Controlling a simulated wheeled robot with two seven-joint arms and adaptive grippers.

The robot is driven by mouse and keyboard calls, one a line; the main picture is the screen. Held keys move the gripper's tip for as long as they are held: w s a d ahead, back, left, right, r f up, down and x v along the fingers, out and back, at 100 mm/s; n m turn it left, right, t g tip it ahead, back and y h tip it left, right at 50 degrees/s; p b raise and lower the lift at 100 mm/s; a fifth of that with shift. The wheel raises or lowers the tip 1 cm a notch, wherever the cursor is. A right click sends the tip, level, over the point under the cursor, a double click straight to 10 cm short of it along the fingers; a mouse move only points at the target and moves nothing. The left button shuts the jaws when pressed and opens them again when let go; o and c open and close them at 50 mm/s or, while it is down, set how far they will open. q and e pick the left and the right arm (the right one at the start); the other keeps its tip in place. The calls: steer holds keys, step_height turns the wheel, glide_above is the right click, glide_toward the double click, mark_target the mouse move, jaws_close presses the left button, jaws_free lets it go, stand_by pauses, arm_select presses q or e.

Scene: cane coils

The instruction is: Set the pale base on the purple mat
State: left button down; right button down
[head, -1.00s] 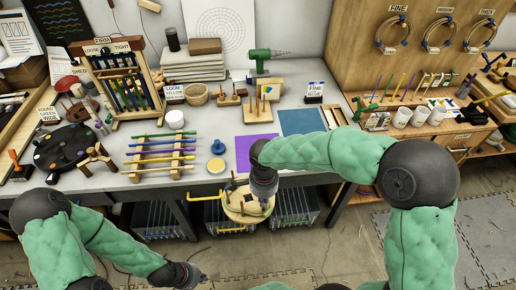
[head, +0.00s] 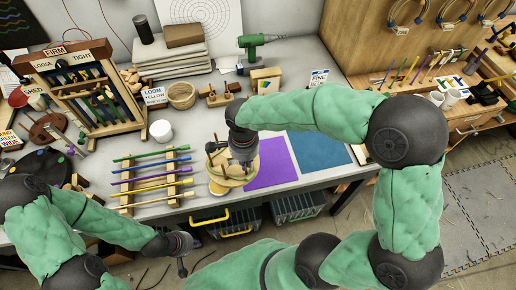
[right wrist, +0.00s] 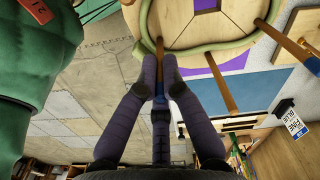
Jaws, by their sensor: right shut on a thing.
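The pale base (head: 248,178) is a round wooden disc with upright pegs and a green strand around its rim. It also shows at the top of the right wrist view (right wrist: 200,22). My right gripper (head: 243,163) is shut on one of its pegs; in the right wrist view its fingertips (right wrist: 160,85) close around that peg. The base hangs over the table's front part, overlapping the left edge of the purple mat (head: 274,164) in the head view. My left gripper (head: 183,267) is low in front of the table, its fingers too small to judge.
A blue mat (head: 318,150) lies right of the purple one. A wooden block with a card (head: 265,80) stands behind the mats.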

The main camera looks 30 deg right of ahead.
steer(key=shift+w+d+f, duration=0.1)
steer(key=shift+w+d, duration=0.1)
steer(key=shift+w, duration=0.05)
steer(key=d+f, duration=0.4)
steer(key=w+d+f+b, duration=0.1)
steer(key=d+f, duration=0.3)
steer(key=d, duration=0.1)
steer(key=d+f+b, duration=0.1)
steer(key=d+f, duration=0.3)
steer(key=f, duration=0.1)
steer(key=shift+w+d, duration=0.15)
steer(key=shift+d, duration=0.15)
steer(key=shift+r, duration=0.15)
steer(key=shift+b, duration=0.3)
steer(key=c, duration=1.4)
jaws_free()
